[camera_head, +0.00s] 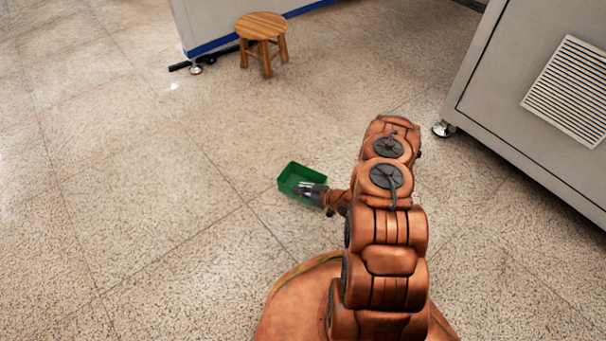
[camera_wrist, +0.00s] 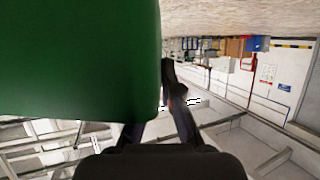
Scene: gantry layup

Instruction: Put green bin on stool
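The green bin (camera_head: 290,178) is an open-topped box near the middle of the head view, just beyond the end of my arm. My gripper (camera_head: 308,189) is at its right-hand side, with the fingers over the rim. In the wrist view the bin (camera_wrist: 80,60) fills the upper left, and my gripper's fingers (camera_wrist: 163,95) meet its edge, one on the outer side and one partly hidden behind it. The gripper looks shut on the bin's wall. I cannot tell whether the bin touches the floor. The round wooden stool (camera_head: 262,26) stands upright at the top, its seat empty.
A pale cabinet with a blue lower edge (camera_head: 222,40) stands behind the stool, with a black foot bar beside the stool's left. A large grey vented cabinet (camera_head: 500,80) stands on the right. The tiled floor (camera_head: 130,150) between bin and stool is clear.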

